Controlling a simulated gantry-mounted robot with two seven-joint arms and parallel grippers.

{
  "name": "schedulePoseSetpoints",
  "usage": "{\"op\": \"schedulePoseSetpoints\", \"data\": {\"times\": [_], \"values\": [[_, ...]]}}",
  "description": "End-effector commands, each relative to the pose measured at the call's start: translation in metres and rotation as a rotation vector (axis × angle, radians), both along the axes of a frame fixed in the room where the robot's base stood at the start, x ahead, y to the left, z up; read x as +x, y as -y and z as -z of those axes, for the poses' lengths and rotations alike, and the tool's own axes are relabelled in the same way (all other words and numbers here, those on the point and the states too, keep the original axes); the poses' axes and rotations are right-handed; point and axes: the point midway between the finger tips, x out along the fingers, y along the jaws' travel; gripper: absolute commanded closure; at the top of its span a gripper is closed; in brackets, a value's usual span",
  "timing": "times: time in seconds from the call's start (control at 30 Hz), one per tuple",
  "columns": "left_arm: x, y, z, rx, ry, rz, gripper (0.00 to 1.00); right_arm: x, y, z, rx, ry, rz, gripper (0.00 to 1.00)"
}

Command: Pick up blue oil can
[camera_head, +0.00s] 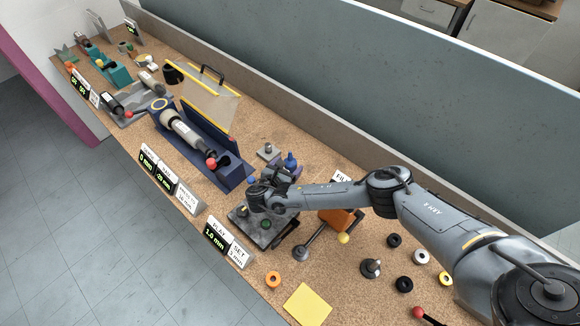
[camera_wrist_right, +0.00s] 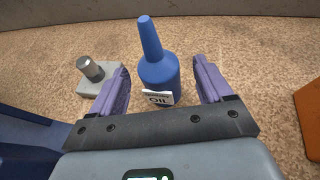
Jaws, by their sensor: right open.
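The blue oil can (camera_head: 290,161) stands upright on the cork-topped bench, just beyond my right gripper (camera_head: 283,169) in the head view. In the right wrist view the oil can (camera_wrist_right: 157,72) shows its tapered spout and a white label reading OIL. My right gripper (camera_wrist_right: 162,68) is open, with one purple finger on each side of the can. A gap shows between the can and each finger. My left gripper is not in view.
A small grey block with a metal post (camera_wrist_right: 97,72) stands just left of the can. A dark blue fixture (camera_head: 228,168) is further left. An orange box (camera_head: 336,219) and several rings lie to the right. A grey partition (camera_head: 400,100) runs behind the bench.

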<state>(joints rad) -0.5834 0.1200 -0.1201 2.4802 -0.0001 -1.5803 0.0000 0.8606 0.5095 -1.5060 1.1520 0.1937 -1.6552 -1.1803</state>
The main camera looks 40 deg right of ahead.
Motion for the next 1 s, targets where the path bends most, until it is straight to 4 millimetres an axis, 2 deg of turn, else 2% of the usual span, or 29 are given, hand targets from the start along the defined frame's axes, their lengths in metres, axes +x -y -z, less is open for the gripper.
{"op": "schedulePoseSetpoints", "data": {"times": [0.23,0.4,0.7,0.77,1.0], "values": [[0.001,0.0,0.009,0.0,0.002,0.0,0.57,0.011,0.023,0.019,-0.002,-0.001,0.004,0.21],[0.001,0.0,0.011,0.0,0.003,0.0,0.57,0.017,0.036,0.024,0.001,-0.001,0.002,0.21],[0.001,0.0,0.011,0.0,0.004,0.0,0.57,0.018,0.039,0.024,0.001,-0.001,0.001,0.21],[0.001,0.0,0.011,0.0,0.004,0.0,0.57,0.018,0.039,0.024,0.001,-0.001,0.001,0.29],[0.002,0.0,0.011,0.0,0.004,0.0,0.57,0.018,0.039,0.024,0.001,-0.001,0.001,0.65]]}}
